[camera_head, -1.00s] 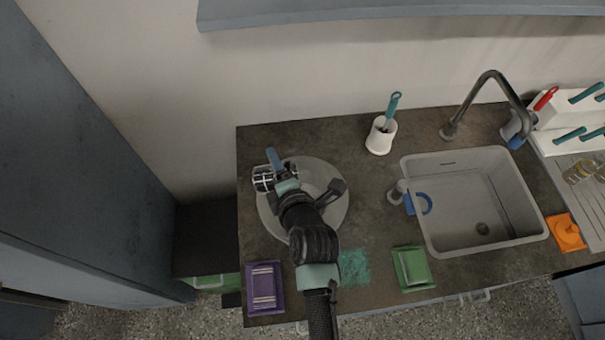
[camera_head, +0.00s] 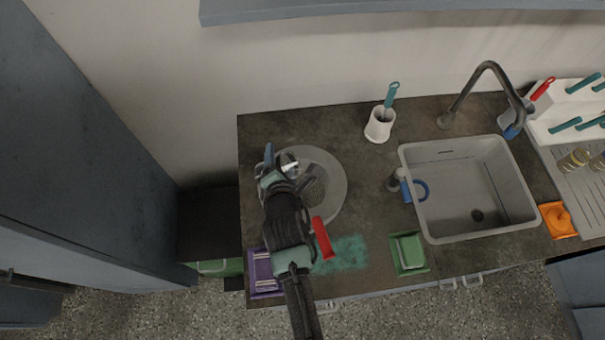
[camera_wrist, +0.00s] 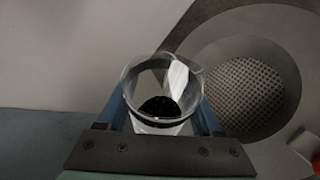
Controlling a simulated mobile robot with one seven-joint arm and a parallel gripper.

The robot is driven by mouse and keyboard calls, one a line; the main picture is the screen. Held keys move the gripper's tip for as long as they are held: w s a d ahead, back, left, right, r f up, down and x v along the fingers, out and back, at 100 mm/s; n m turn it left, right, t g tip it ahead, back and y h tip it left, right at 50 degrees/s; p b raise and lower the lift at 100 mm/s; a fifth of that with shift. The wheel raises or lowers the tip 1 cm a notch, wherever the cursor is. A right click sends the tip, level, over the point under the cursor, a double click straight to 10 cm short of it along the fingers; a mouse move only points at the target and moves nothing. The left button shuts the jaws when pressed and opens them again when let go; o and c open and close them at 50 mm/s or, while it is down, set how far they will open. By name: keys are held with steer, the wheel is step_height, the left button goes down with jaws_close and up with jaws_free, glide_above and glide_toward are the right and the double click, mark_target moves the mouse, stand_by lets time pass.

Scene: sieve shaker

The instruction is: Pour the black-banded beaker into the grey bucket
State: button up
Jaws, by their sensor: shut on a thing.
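My gripper (camera_head: 277,166) is shut on a clear beaker (camera_head: 290,160), above the left side of a round grey vessel (camera_head: 334,165). In the wrist view the beaker (camera_wrist: 150,80) sits between both fingers, its open mouth facing the camera. A dark band or dark contents show low in it; I cannot tell which. The vessel (camera_wrist: 285,60) lies to the right of the beaker there, with a perforated grey disc (camera_wrist: 243,95) inside. I cannot tell whether this vessel is the grey bucket. My arm hides its near left part in the head view.
A red handle (camera_head: 322,238) sticks out beside my arm. A white brush holder (camera_head: 379,126) and a sink (camera_head: 470,190) are to the right.

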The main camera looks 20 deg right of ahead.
mark_target(261, 168)
steer(key=shift+f+n+h, duration=0.25)
steer(key=shift+n+h, duration=0.05)
steer(key=shift+n, duration=0.1)
steer(key=shift+w+r+n+h, duration=0.1)
steer(key=shift+r+n+h, duration=0.2)
steer(key=shift+r+h, duration=0.15)
steer(key=shift+w+a+f+n+g+h+b, duration=0.2)
steer(key=shift+a+f+n+g+h+b, duration=0.2)
steer(key=shift+a+n+h+b, duration=0.2)
steer(key=shift+w+a+r+n+h+p, duration=0.2)
steer(key=shift+a+r+n+h+p, duration=0.2)
steer(key=shift+r, duration=0.2)
steer(key=shift+w+a+f+n+h+b, duration=0.15)
steer(key=shift+a+f+n+h+b, duration=0.15)
steer(key=shift+a+n+h+b, duration=0.2)
steer(key=shift+w+a+n+g+h, duration=0.15)
steer(key=shift+a+n+g+h, duration=0.25)
steer(key=shift+n+h, duration=0.4)
steer(key=shift+a, duration=0.1)
